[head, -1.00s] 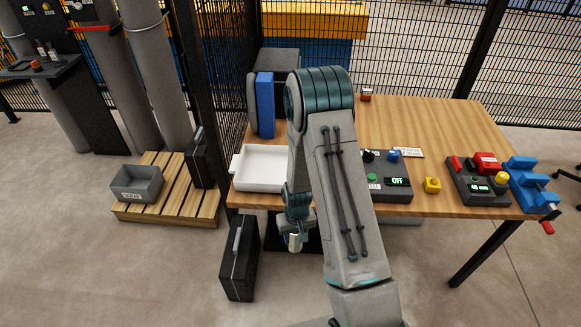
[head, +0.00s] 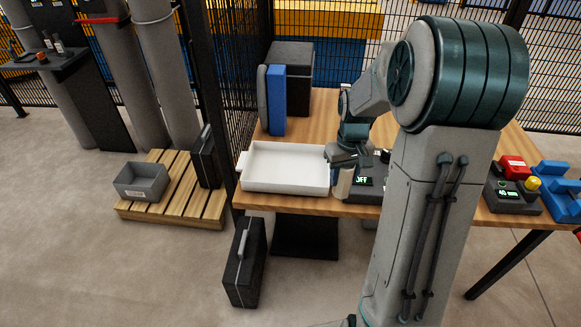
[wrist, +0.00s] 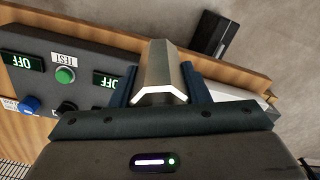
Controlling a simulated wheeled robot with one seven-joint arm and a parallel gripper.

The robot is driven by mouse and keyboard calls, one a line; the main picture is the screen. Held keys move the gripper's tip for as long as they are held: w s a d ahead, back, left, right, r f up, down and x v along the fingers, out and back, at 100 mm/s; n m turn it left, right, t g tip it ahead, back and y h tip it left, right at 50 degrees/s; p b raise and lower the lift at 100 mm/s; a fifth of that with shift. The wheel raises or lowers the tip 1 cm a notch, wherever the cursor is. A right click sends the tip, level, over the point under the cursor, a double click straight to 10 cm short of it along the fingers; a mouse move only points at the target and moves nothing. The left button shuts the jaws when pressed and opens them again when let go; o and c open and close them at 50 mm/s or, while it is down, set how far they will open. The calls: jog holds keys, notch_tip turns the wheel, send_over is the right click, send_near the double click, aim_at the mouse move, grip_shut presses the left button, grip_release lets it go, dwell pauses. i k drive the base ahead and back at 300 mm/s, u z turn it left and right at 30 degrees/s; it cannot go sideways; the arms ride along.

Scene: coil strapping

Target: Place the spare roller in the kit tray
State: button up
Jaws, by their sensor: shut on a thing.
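My gripper (head: 346,160) is shut on a grey angled piece (wrist: 163,70), with one finger on each side of it in the wrist view. The piece has a bent, chevron-shaped pale end and looks like an angle profile rather than a round roller. In the head view the held piece (head: 342,185) hangs down just right of the white tray (head: 288,189), near the table's front edge. The tray looks empty. No separate roller can be made out.
A control box (wrist: 95,50) with OFF displays and a green TEST button is close beside my gripper. A blue-and-grey upright object (head: 276,100) stands behind the tray. A grey bin (head: 140,182) sits on a pallet at left. A black case (head: 244,262) stands on the floor.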

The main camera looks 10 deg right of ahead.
aim_at(288, 171)
jog(key=i, duration=0.85)
jog(key=u, duration=0.05)
